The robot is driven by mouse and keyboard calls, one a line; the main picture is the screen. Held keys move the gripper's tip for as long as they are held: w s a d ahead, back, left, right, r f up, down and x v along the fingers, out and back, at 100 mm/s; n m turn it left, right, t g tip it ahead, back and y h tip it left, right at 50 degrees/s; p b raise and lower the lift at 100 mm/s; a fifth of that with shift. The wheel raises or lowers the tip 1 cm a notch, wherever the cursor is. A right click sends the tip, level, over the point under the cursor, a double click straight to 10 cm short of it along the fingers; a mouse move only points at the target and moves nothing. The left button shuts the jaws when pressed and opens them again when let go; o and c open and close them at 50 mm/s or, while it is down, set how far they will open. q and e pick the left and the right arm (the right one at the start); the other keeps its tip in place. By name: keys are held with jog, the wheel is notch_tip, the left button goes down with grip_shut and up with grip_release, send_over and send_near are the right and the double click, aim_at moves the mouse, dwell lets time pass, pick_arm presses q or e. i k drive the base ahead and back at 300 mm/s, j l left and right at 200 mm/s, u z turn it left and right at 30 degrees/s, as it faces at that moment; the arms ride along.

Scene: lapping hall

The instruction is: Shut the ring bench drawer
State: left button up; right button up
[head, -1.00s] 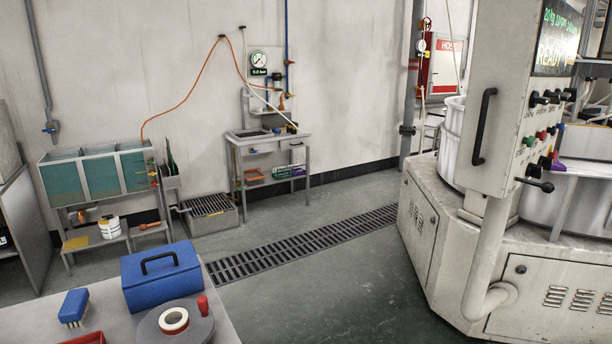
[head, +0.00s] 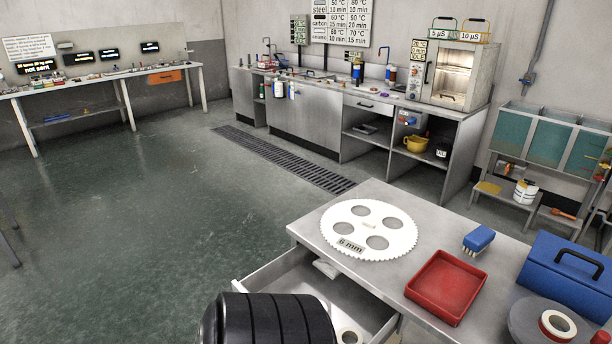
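A steel-topped bench (head: 330,262) stands close in front of me at the lower right. A drawer (head: 262,268) is pulled out from its left side. I see its thin rim, a pale item inside (head: 326,268) and a ring-shaped item (head: 348,337) near the bottom. A black ribbed round shape (head: 268,322) at the bottom edge hides part of the drawer, its front included; I cannot tell what it is. Neither of my grippers is in view.
On the bench lie a white toothed disc (head: 369,228), a red tray (head: 446,287), a blue brush (head: 479,240) and a blue box (head: 568,268). A long counter (head: 310,122) and a table (head: 98,84) line the walls. The floor left of the drawer (head: 120,240) is clear.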

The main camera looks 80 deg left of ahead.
aim_at(347, 303)
jog(key=j+u, duration=0.1)
jog(key=u, duration=2.65)
